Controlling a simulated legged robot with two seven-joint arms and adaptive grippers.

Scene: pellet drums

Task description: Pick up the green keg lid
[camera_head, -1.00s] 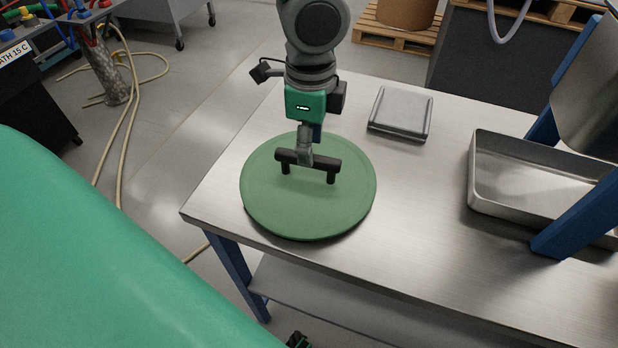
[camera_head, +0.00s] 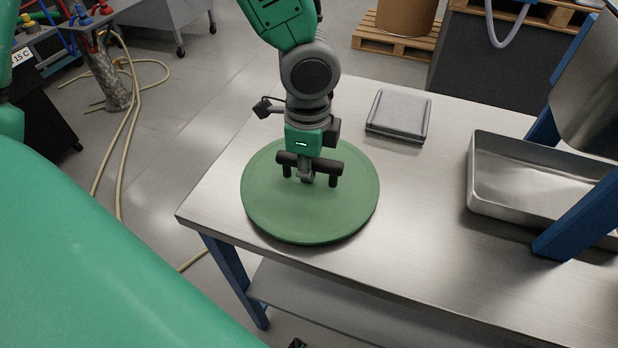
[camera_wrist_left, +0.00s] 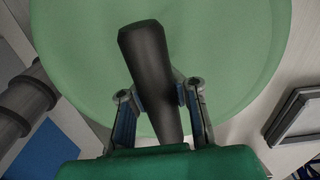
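The green keg lid (camera_head: 290,215) is a round flat disc lying on the steel table, with a black bar handle (camera_head: 330,168) on two short posts. My left gripper (camera_head: 306,176) points down at the middle of the handle from the far side. In the left wrist view, its two fingers (camera_wrist_left: 158,97) stand on either side of the handle (camera_wrist_left: 148,55), and their pads appear to touch it. The lid's green face (camera_wrist_left: 225,50) fills much of that view. The gripper hides part of the lid's far rim. My right gripper is not in view.
The steel table (camera_head: 420,230) is bare between the lid and a metal tray (camera_head: 470,185) on the right. A flat grey case (camera_head: 398,115) lies behind the lid. A blue post (camera_head: 585,215) stands at the tray. The table's left corner is close to the lid.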

